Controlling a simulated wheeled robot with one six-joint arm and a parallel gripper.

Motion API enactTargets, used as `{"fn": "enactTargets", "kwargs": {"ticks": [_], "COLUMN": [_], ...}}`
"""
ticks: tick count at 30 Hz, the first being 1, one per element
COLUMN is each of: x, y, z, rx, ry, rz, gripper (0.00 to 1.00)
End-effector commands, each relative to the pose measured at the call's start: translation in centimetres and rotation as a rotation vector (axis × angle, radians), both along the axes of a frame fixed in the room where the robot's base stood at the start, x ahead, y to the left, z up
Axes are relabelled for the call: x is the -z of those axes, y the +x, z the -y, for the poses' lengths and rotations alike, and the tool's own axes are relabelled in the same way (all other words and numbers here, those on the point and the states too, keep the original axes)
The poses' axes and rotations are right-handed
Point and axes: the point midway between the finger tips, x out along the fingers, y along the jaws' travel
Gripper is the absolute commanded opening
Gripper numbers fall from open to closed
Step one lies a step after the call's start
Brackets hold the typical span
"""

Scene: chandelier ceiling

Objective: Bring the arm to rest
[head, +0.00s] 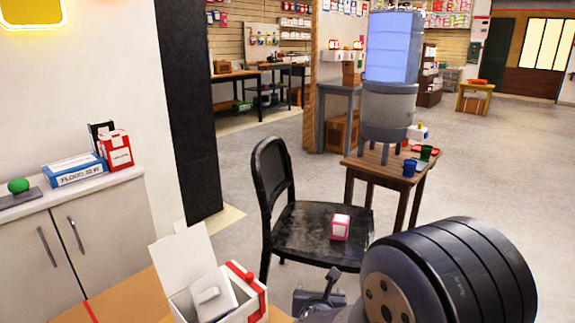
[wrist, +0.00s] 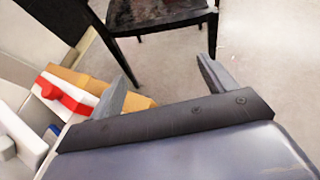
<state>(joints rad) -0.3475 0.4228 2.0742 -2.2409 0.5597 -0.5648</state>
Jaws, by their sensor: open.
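My gripper (wrist: 165,80) is open in the wrist view, with its two fingers well apart and nothing between them. It points toward the floor and the black chair (wrist: 160,14). In the head view my gripper (head: 322,300) shows in part at the bottom, just right of an open white box with red trim (head: 257,306). My arm's large dark joint covers the lower right of that view.
The black chair (head: 318,236) stands ahead with a pink and white box (head: 340,227) on its seat. The open box rests on a cardboard box (head: 135,300). A cabinet (head: 85,235) stands left. Floor at right is clear.

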Motion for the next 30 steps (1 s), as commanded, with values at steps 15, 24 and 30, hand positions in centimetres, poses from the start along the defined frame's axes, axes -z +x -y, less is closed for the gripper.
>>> {"fn": "enactTargets", "kwargs": {"ticks": [15,24,30], "x": [2.3,2.3,1.5], "y": [1.5,1.4,1.6], "z": [4.5,4.6,5.1], "rx": [0.093,0.093,0.119], "ry": [-0.001,-0.001,0.016], "rz": [0.0,0.001,0.025], "gripper": [0.79,0.79,0.79]}}
